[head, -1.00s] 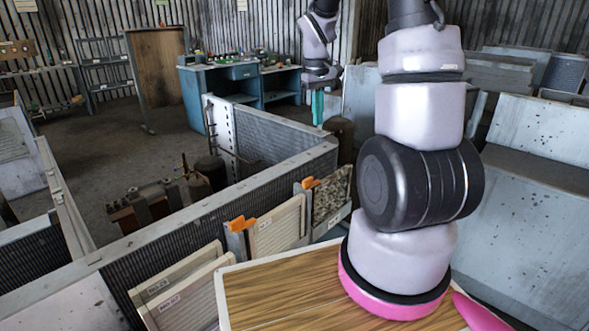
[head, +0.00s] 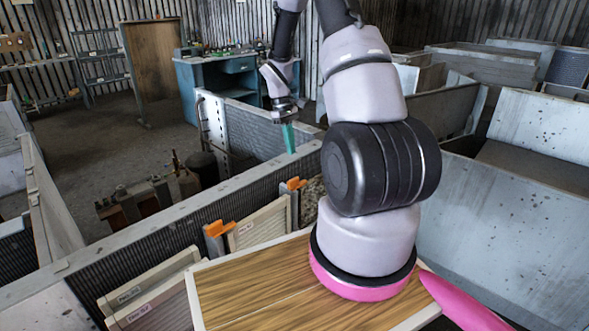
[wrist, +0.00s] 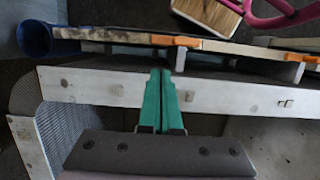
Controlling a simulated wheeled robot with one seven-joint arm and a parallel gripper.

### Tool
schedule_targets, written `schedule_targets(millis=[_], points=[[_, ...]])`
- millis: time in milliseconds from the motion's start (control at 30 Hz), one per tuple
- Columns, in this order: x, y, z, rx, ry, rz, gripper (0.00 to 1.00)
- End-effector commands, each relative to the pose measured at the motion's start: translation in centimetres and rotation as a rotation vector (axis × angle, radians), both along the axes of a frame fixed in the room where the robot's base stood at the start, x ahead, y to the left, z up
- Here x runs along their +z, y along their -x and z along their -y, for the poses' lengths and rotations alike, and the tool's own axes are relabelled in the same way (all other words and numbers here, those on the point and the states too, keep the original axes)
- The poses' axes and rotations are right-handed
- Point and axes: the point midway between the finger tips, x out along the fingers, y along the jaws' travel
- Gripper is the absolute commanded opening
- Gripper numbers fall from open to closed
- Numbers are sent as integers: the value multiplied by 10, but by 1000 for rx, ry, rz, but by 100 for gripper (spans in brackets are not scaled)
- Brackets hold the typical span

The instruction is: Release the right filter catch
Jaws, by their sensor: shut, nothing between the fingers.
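Two orange catches sit on grey posts along a row of filter panels. The right catch (head: 293,184) is beside a dark, dirty filter (head: 312,193); the left catch (head: 219,228) is by a cleaner pale filter (head: 262,227). In the wrist view, seen from the opposite side, the right catch (wrist: 175,40) is just beyond my fingertips and the other catch (wrist: 306,58) is at the right edge. My gripper (head: 291,151), with teal fingers, is shut and empty, above and behind the right catch in the head view. In the wrist view my fingers (wrist: 160,72) cross the pale wall rail, apart from the catch.
A long grey housing wall (head: 130,238) runs behind the filters. Labelled panels (head: 150,300) lean at lower left. A wooden-topped surface (head: 240,295) is in front. A blue round piece (wrist: 34,38) is at the wrist view's upper left. Grey bins stand right.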

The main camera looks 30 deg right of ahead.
Motion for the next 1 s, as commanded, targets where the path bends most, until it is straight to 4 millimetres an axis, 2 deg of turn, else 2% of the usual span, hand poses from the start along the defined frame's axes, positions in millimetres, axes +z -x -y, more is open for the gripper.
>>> schedule_targets(millis=[167, 400, 600, 733, 1000], points=[[-21, 6, 2, 0, -1, -5, 0], [-64, 16, 5, -2, -1, -6, 0], [-88, 21, 7, -1, -1, -2, 0], [-94, 23, 8, -1, 0, -1, 0], [-95, 23, 8, -1, -1, 0, 0]])
